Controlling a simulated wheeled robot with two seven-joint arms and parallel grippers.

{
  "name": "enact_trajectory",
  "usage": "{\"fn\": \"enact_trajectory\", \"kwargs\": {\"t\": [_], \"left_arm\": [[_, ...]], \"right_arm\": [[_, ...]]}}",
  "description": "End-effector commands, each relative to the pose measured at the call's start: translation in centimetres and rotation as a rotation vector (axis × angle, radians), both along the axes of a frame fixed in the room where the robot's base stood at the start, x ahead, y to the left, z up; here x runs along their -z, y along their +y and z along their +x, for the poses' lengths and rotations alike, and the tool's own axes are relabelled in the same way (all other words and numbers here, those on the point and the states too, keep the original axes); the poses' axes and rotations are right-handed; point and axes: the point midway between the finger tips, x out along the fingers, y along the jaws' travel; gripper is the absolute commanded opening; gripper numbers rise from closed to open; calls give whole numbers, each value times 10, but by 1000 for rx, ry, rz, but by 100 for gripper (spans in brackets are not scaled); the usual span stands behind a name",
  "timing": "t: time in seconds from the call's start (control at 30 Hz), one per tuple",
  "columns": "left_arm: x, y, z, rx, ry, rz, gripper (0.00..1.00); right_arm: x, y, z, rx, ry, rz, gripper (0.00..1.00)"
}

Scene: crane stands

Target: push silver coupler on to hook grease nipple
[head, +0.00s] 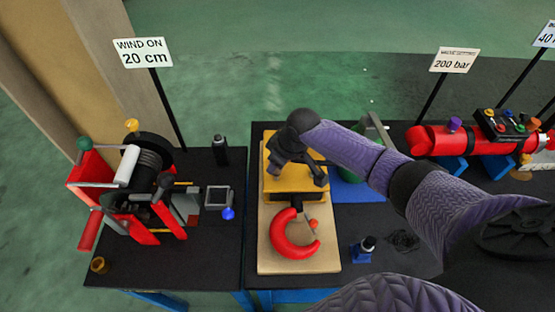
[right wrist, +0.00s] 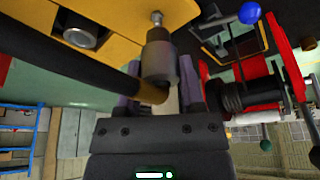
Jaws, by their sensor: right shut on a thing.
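The yellow hook block (head: 283,187) lies on a pale wooden board (head: 265,258), with its red hook (head: 284,244) towards me. My right gripper (head: 279,165) is over the block's upper part. In the right wrist view, the right gripper (right wrist: 160,98) is shut on the silver coupler (right wrist: 159,62), which joins a dark hose (right wrist: 95,75) by a brass-coloured end. The small metal grease nipple (right wrist: 157,18) sits on the yellow block, right at the coupler's open end. I cannot tell whether they touch. My left gripper is not in view.
A red winch (head: 150,190) stands on the left table under a "20 cm" sign (head: 143,53). A red cylinder (head: 432,140) is at the right, behind my arm. The board's front end is clear.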

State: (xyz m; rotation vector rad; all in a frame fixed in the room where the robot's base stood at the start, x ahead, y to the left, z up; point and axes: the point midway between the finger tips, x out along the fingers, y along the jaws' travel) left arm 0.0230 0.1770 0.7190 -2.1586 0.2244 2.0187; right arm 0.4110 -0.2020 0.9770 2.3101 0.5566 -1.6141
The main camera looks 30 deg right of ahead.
Motion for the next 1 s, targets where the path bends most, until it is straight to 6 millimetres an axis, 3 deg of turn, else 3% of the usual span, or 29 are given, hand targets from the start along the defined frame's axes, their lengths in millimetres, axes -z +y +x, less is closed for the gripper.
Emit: {"fn": "enact_trajectory", "kwargs": {"t": [0.97, 1.0], "left_arm": [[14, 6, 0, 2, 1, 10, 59], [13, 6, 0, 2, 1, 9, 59]], "right_arm": [[21, 0, 0, 0, 0, 0, 0], [20, 0, 0, 0, 0, 0, 57]]}}
